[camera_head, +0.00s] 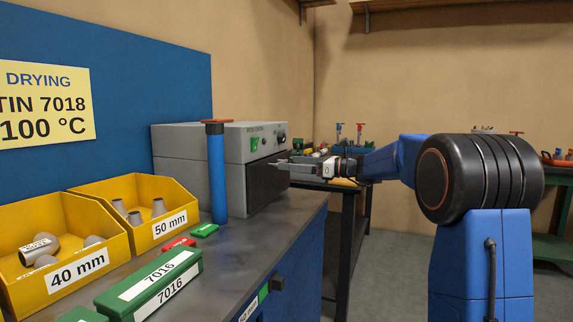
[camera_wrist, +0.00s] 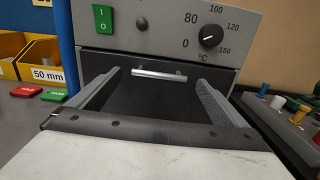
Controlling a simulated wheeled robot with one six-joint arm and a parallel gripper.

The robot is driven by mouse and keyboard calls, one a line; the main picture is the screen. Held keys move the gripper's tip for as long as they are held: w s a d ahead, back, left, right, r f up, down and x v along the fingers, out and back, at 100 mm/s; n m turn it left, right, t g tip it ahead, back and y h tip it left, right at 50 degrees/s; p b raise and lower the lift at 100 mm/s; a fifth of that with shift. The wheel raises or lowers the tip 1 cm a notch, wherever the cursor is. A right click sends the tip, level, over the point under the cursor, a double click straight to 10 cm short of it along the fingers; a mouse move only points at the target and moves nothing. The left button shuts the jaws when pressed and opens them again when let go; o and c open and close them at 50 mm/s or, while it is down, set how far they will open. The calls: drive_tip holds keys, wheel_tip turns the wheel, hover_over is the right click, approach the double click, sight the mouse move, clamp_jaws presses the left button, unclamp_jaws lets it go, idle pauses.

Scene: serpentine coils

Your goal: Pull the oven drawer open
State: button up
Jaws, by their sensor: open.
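The oven (camera_head: 195,142) is a grey box on the bench with a control panel above a dark drawer front (camera_head: 262,184). The drawer front looks flush with the body, so the drawer appears shut. In the wrist view the dark drawer front (camera_wrist: 140,100) carries a silver horizontal bar handle (camera_wrist: 172,76) near its top. My gripper (camera_head: 281,163) is in front of the drawer, open and empty. In the wrist view my gripper (camera_wrist: 158,77) has one finger towards each end of the handle. I cannot tell the gap between fingertips and drawer front.
A blue tube with an orange-rimmed cap (camera_head: 216,172) stands beside the oven. Yellow bins (camera_head: 92,270) and a green 7016 box (camera_head: 150,285) sit nearer on the bench. In the wrist view, a grey rack with coloured knobs (camera_wrist: 285,128) is at right. Open floor lies right of the bench.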

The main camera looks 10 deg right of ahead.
drive_tip(key=shift+x, duration=1.65)
drive_tip(key=c, duration=1.5)
drive_tip(key=v, duration=2.6)
drive_tip(key=shift+s, duration=0.1)
drive_tip(key=o, duration=1.5)
drive_tip(key=shift+d, duration=0.1)
